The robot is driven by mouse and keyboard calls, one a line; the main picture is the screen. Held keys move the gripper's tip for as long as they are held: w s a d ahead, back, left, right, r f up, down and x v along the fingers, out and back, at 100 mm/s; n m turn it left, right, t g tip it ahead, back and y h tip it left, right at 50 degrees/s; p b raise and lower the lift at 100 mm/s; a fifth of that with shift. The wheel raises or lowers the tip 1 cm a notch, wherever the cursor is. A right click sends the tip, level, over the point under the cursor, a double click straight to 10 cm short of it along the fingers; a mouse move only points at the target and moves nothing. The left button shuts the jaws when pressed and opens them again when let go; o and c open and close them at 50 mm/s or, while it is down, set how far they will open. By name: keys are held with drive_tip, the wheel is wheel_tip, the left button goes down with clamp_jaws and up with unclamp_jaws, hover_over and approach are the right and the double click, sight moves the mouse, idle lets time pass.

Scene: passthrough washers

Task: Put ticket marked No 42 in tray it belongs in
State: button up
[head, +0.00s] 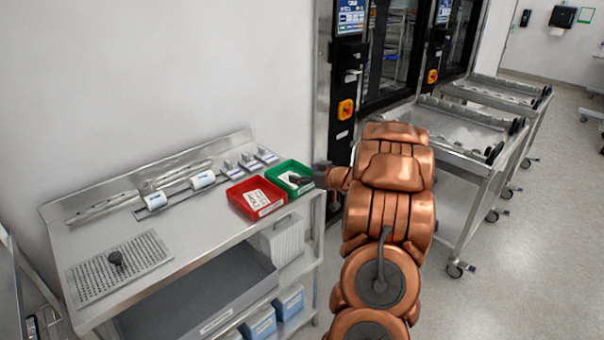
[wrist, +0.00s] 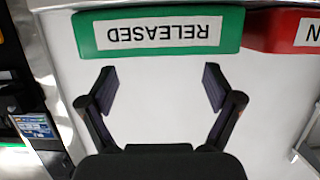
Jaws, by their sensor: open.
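My gripper (head: 300,180) is at the right end of the steel counter, by the green tray (head: 281,167), and hides part of it. In the wrist view my gripper (wrist: 159,84) is open, with only a plain pale surface between its fingers. The green tray (wrist: 90,32) there bears an upside-down RELEASED label, just beyond the fingertips. The red tray (head: 236,191) stands left of the green one; its edge also shows in the wrist view (wrist: 270,30). A white card (head: 254,199) shows in the red tray and a white patch (head: 289,179) in the green. No number 42 is readable.
The steel counter (head: 200,240) also holds white rolls (head: 202,180), several small label holders (head: 247,161) and a perforated plate (head: 118,268). Black washer cabinets (head: 345,100) stand behind, and steel trolleys (head: 470,135) stand to the right.

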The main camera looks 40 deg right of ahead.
drive_tip(key=v, duration=1)
drive_tip(key=shift+s+r, duration=0.15)
drive_tip(key=shift+s, duration=0.15)
drive_tip(key=w+a+r+m+g+h, duration=0.1)
drive_tip(key=w+a+r+g+h, duration=0.15)
drive_tip(key=w+r+h, duration=0.2)
drive_tip(key=s+a+r+m+g+h, duration=0.1)
drive_tip(key=s+a+g+h, duration=0.1)
drive_tip(key=s+a+g, duration=0.3)
drive_tip(key=s+a+f+g+y, duration=0.1)
drive_tip(key=s+a+g+y, duration=0.1)
drive_tip(key=s+a, duration=0.7)
drive_tip(key=s+a+f+n+g+y, duration=0.1)
drive_tip(key=s+a+f+g+y, duration=0.1)
drive_tip(key=s+a, duration=0.7)
drive_tip(key=s+a+f+n+g+y, duration=0.1)
drive_tip(key=s+a+g, duration=0.3)
drive_tip(key=a, duration=1.4)
drive_tip(key=s+f+y, duration=0.1)
drive_tip(key=s, duration=0.3)
drive_tip(key=shift+s+a+g+y, duration=0.3)
drive_tip(key=shift+s+g+y, duration=0.05)
drive_tip(key=shift+s, duration=0.05)
